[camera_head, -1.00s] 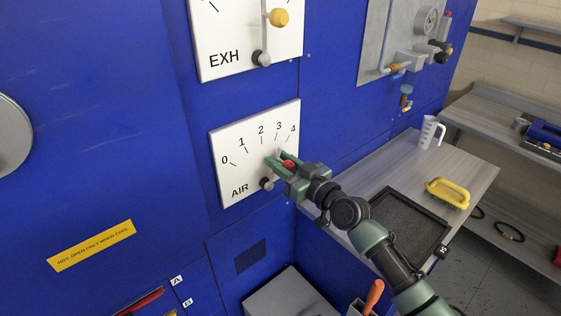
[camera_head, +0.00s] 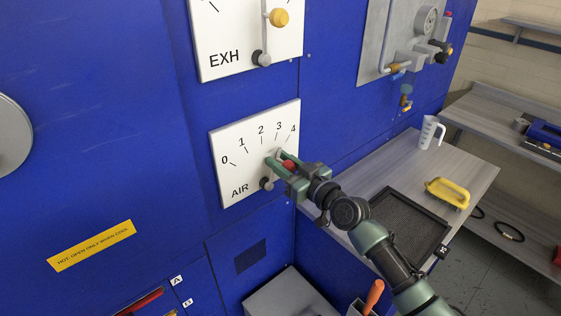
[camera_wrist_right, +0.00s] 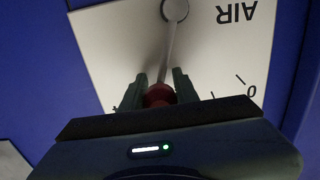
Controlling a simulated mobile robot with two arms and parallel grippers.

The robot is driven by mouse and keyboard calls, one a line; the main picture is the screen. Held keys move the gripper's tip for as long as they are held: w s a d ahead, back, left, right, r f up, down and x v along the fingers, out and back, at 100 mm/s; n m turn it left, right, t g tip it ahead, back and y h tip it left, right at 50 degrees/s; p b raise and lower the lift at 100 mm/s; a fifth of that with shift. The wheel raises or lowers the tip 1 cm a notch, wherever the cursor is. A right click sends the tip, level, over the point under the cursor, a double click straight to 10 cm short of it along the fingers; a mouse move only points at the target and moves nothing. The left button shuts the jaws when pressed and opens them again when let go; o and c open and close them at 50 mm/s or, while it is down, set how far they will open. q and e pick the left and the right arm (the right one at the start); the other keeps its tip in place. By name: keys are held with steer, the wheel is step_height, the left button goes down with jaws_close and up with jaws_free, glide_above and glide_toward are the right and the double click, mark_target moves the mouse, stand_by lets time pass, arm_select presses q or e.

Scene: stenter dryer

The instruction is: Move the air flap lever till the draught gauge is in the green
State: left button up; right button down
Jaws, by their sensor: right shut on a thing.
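The air flap lever is on the white AIR plate (camera_head: 228,180), which has a scale from 0 to 4. Its dark pivot (camera_head: 266,184) is near the plate's lower edge, and its red knob (camera_head: 289,165) is between the fingers of my right gripper (camera_head: 279,160). In the right wrist view the metal lever rod (camera_wrist_right: 169,45) runs from the pivot to the red knob (camera_wrist_right: 158,95), with a finger on each side. The fingers hide the exact reading. A small round gauge (camera_head: 428,20) shows at the top right; its needle and colours are too small to read. My left gripper is out of view.
The EXH plate (camera_head: 232,35) with a yellow-knobbed lever (camera_head: 279,17) is above. An orange handle (camera_head: 374,294) stands below my right arm.

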steer(key=f+m+b, duration=0.1)
steer(key=b, duration=0.1)
steer(key=w+d+m+b, duration=0.1)
steer(key=m+b, duration=0.1)
steer(key=shift+w+d+f, duration=0.1)
steer(key=shift+d+f, duration=0.15)
steer(key=shift+f, duration=0.15)
steer(key=shift+w+d+m+b, duration=0.25)
steer(key=shift+m+b, duration=0.2)
steer(key=shift+m, duration=0.15)
steer(key=shift+s, duration=0.1)
steer(key=c, duration=1.1)
jaws_free()
steer(key=shift+r, duration=0.1)
